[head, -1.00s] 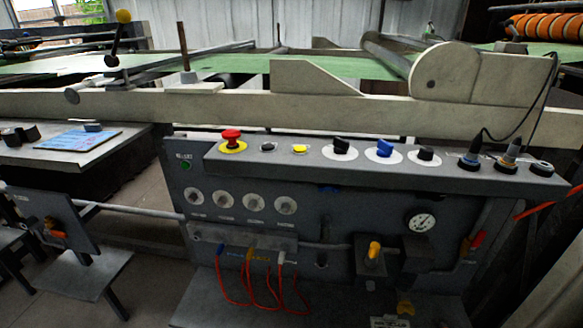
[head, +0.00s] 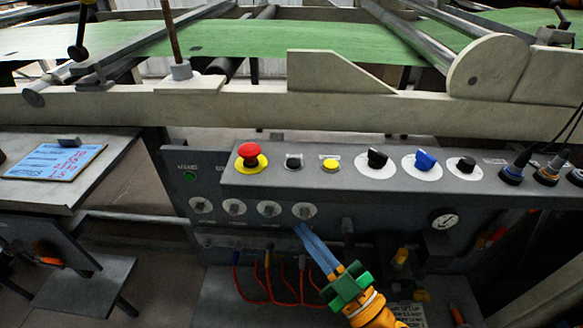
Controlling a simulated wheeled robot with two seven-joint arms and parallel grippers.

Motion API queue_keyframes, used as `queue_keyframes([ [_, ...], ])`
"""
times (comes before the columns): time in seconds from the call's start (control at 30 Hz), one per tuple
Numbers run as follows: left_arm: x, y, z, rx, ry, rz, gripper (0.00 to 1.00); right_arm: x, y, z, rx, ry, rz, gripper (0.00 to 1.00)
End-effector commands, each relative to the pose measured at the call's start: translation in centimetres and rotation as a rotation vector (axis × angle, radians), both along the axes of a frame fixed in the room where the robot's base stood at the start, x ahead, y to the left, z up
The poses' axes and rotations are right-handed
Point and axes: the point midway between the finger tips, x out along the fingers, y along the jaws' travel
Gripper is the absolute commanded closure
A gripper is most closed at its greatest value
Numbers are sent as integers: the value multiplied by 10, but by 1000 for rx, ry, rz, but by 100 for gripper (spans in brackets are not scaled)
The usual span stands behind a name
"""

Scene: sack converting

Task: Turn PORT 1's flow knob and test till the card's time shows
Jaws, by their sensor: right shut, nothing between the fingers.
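Four round flow knobs on white discs sit in a row on the grey front panel: the leftmost knob (head: 200,206), the second (head: 234,208), the third (head: 268,209) and the rightmost (head: 305,211). Their labels are too small to read, so I cannot tell which is PORT 1. My right gripper (head: 302,229) comes up from the lower right, its blue fingers shut and empty. Its tips are just below the rightmost knob; I cannot tell whether they touch. A blue card (head: 52,161) with handwriting lies on the left table. My left gripper is out of view.
Above the knobs, a ledge (head: 330,185) carries a red mushroom button (head: 250,156), a yellow button (head: 330,165), a blue selector (head: 425,160) and black ones. Red hoses (head: 268,285) hang below the panel. A dial gauge (head: 444,218) is at right. A white card (head: 408,315) lies lower right.

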Motion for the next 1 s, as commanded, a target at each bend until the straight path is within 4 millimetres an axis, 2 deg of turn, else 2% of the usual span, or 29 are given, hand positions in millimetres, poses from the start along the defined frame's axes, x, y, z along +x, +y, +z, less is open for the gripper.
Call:
queue_keyframes([
  [0.37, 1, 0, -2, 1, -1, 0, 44, 5, 0, -1, -1, -1, -1, 100],
  [0.8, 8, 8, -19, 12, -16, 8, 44, 66, 0, -2, -1, -2, -3, 100],
  [1.0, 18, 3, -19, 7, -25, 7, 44, 84, 0, -1, 1, 0, -2, 100],
])
